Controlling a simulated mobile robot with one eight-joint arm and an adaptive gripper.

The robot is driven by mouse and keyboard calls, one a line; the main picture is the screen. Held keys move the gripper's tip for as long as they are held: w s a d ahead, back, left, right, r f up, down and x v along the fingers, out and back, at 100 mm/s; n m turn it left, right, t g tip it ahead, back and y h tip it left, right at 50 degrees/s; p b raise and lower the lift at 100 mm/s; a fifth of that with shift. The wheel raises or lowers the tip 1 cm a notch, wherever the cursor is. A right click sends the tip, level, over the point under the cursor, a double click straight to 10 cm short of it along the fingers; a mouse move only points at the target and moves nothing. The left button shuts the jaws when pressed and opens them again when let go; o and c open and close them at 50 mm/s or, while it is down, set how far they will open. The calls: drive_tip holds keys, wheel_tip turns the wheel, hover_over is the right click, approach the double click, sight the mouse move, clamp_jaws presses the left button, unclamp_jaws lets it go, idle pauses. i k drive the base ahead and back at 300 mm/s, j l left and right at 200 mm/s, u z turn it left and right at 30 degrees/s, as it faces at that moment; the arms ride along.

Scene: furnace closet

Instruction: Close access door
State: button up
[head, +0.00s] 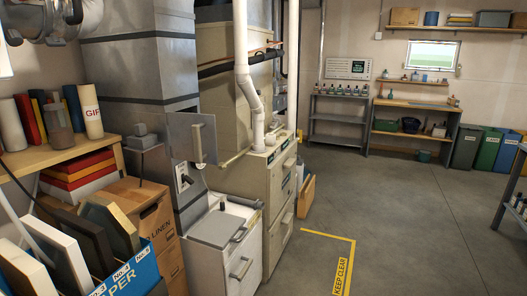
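A grey metal access door (205,135) with a pale vertical bar handle is on the tall grey duct unit (135,110), left of the picture's middle. The door stands out from the unit's front and looks open. A dark gap shows along its upper left edge. The inside of the opening is mostly hidden. My gripper is not in view; nothing touches the door.
A white cabinet (222,262) with a grey top and handles stands below the door. A beige furnace cabinet (281,205) and a white pipe (242,60) stand to its right. Shelves and boxes (150,225) crowd the left. The grey floor (405,225) is open at right.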

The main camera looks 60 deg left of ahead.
sight(193, 137)
drive_tip(key=u, duration=2.5)
